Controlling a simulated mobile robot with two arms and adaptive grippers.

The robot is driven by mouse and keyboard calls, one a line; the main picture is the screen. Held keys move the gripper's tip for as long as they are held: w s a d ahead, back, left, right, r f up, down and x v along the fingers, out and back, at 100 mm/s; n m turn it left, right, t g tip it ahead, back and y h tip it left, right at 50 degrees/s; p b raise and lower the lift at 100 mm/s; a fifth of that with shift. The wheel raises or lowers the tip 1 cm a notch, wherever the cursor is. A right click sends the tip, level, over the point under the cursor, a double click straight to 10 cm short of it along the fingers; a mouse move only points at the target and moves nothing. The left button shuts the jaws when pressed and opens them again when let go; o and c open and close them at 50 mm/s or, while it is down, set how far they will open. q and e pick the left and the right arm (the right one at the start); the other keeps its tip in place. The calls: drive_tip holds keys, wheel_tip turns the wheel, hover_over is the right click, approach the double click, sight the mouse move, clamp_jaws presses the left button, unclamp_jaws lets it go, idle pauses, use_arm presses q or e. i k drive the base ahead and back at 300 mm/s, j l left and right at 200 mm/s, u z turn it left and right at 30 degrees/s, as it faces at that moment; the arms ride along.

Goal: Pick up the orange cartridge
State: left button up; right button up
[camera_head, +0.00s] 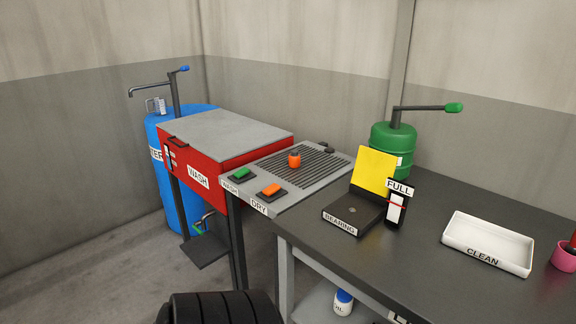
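A small orange cylinder with a dark band, which looks like the orange cartridge (294,160), stands upright on the slotted grey drain top (333,188) between the red wash box and the dark bench. Nothing covers it. Neither my left nor my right gripper shows in the head view.
The red WASH box (233,157) with a grey lid stands left of the cartridge. Green (241,174) and orange (270,189) buttons sit in front of it.

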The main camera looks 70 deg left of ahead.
sight(294, 157)
drive_tip(key=u, duration=2.2)
